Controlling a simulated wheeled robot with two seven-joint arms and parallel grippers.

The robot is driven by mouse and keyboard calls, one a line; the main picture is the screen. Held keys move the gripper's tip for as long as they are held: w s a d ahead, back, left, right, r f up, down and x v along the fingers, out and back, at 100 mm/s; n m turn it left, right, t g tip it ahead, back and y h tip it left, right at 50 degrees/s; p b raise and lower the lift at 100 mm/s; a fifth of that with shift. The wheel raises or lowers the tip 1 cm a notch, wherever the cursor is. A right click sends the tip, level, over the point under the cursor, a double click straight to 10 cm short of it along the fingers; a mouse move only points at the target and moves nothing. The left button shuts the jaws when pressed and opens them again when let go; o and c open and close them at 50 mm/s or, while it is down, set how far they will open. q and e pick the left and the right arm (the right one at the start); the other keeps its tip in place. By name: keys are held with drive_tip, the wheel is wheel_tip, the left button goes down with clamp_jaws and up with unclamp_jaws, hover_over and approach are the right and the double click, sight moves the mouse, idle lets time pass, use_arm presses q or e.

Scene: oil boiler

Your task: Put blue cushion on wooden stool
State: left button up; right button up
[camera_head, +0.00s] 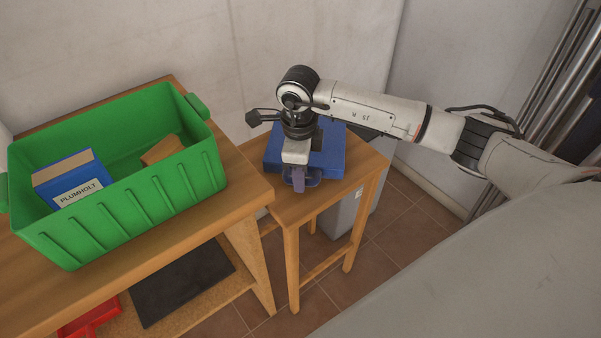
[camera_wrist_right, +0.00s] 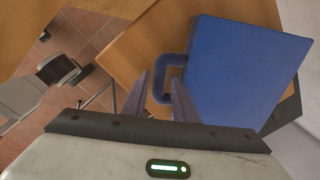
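The blue cushion (camera_head: 330,152) lies on the top of the wooden stool (camera_head: 290,212), towards its back, partly hidden by my right arm. In the right wrist view the cushion (camera_wrist_right: 245,70) is a flat blue square with a loop handle (camera_wrist_right: 163,72) on its left side. The stool's top (camera_wrist_right: 140,42) shows beside and under it. My right gripper (camera_head: 298,180) is over the stool's front part by the handle. Its two purple fingers (camera_wrist_right: 160,98) stand apart near the loop, and I see nothing clamped between them.
A wooden bench (camera_head: 180,240) stands left of the stool, carrying a green crate (camera_head: 140,205) with a blue PLUMHOLT box (camera_head: 72,180). A grey bin (camera_head: 345,212) is behind the stool. Metal pipes (camera_head: 555,90) are at the right. Walls close in behind.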

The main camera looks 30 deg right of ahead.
drive_tip(key=shift+o, duration=0.7)
drive_tip(key=shift+r, duration=0.1)
drive_tip(key=shift+r, duration=0.3)
wheel_tip(320, 180, up, 11)
drive_tip(key=shift+s+a, duration=0.3)
drive_tip(key=shift+s, duration=0.1)
